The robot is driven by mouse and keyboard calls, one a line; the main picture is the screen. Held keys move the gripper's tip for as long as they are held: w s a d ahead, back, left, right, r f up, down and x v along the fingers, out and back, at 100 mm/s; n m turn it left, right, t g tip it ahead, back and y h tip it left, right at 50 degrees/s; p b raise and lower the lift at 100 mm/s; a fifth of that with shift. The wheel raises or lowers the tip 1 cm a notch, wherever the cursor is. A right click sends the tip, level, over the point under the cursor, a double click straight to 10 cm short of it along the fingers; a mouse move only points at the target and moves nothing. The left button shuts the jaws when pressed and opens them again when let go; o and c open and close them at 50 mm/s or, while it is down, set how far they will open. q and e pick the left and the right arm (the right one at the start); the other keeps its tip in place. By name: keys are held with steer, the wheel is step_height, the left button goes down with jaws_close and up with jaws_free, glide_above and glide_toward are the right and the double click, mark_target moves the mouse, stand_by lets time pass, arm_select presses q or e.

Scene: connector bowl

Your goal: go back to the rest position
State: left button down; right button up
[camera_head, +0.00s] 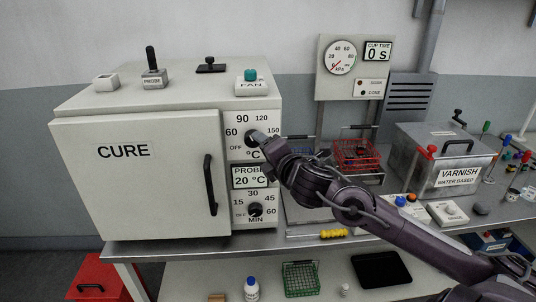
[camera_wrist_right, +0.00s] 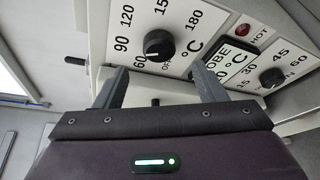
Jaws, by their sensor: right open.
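My right gripper (camera_head: 264,140) is in front of the CURE oven's control panel, at the temperature dial. In the right wrist view its two fingers (camera_wrist_right: 161,72) are spread with nothing between them. The black temperature knob (camera_wrist_right: 158,45) lies just beyond the fingertips, and I cannot tell whether they touch it. In the head view the gripper partly hides this dial. The CURE oven (camera_head: 130,185) is white and its door is shut. Its probe display (camera_head: 249,177) reads 20 °C. The minute knob (camera_head: 254,210) is below. My left gripper is out of view.
The oven handle (camera_head: 210,184) sticks out left of the gripper. A red basket (camera_head: 356,154), a varnish tank (camera_head: 458,175) and small labelled boxes stand on the bench to the right, behind or beside my right arm. A lower shelf holds a green basket (camera_head: 300,279).

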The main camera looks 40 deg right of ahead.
steer(key=shift+s, duration=0.35)
stand_by(0.3)
